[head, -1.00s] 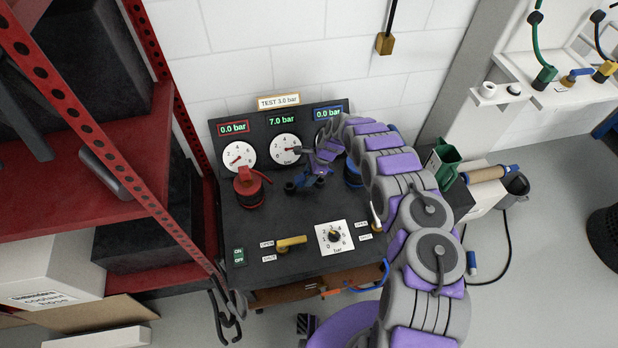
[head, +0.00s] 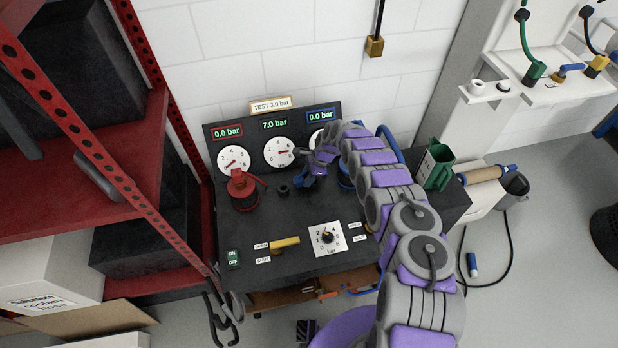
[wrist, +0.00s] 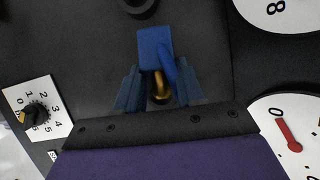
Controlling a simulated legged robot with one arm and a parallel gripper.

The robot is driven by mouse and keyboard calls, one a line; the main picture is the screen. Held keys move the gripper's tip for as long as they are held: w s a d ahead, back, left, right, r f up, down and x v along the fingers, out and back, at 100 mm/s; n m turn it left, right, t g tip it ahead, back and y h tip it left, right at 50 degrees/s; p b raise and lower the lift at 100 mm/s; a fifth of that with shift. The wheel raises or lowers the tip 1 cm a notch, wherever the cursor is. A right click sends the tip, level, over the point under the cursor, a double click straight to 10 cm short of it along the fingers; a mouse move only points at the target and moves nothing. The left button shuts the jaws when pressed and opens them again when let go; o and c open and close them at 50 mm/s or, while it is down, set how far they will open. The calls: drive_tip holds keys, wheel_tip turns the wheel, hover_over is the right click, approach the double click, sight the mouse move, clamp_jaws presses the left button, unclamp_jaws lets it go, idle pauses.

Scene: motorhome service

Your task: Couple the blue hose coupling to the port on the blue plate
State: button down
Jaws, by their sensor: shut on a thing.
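My gripper (head: 312,172) is above the back middle of the dark bench panel, in front of the gauges. It is shut on the blue hose coupling (wrist: 154,48). In the wrist view the coupling is a blue block with a brass part between the fingers. A dark round fitting (head: 283,189) stands on the panel just left of the gripper, apart from the coupling; it also shows at the top edge of the wrist view (wrist: 138,4).
A yellow-handled valve (head: 284,243) and a dial knob (head: 327,238) lie nearer the front. A blue hose (head: 391,143) arches behind my arm. A red shelf rack (head: 110,140) borders the left.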

sight(302, 191)
drive_tip(key=s+f, duration=0.2)
drive_tip(key=f, duration=0.1)
drive_tip(key=shift+a, duration=0.35)
drive_tip(key=c, duration=1)
unclamp_jaws()
drive_tip(key=shift+w+a+f+g, duration=0.2)
drive_tip(key=shift+w+f+g, duration=0.1)
drive_tip(key=shift+f, duration=0.1)
drive_tip(key=shift+o, duration=0.6)
drive_tip(key=shift+w+a+r, duration=0.1)
drive_tip(key=shift+a+r, duration=0.05)
drive_tip(key=shift+r, duration=0.15)
drive_tip(key=shift+o, duration=0.8)
drive_tip(key=shift+w, duration=0.15)
drive_tip(key=shift+o, duration=0.3)
drive_tip(key=shift+w+r, duration=0.1)
drive_tip(key=shift+w, duration=0.15)
drive_tip(key=shift+w+d+r, duration=0.15)
drive_tip(key=shift+d+r, duration=0.2)
drive_tip(key=shift+d, duration=0.2)
drive_tip(key=shift+r, duration=0.25)
drive_tip(key=s+a+p+v, duration=0.1)
drive_tip(key=p+v, duration=0.3)
drive_tip(key=v, duration=1.3)
drive_tip(key=shift+r+p, duration=0.35)
drive_tip(key=shift+r, duration=0.1)
drive_tip(key=shift+d+r, duration=0.1)
drive_tip(key=shift+d, duration=0.05)
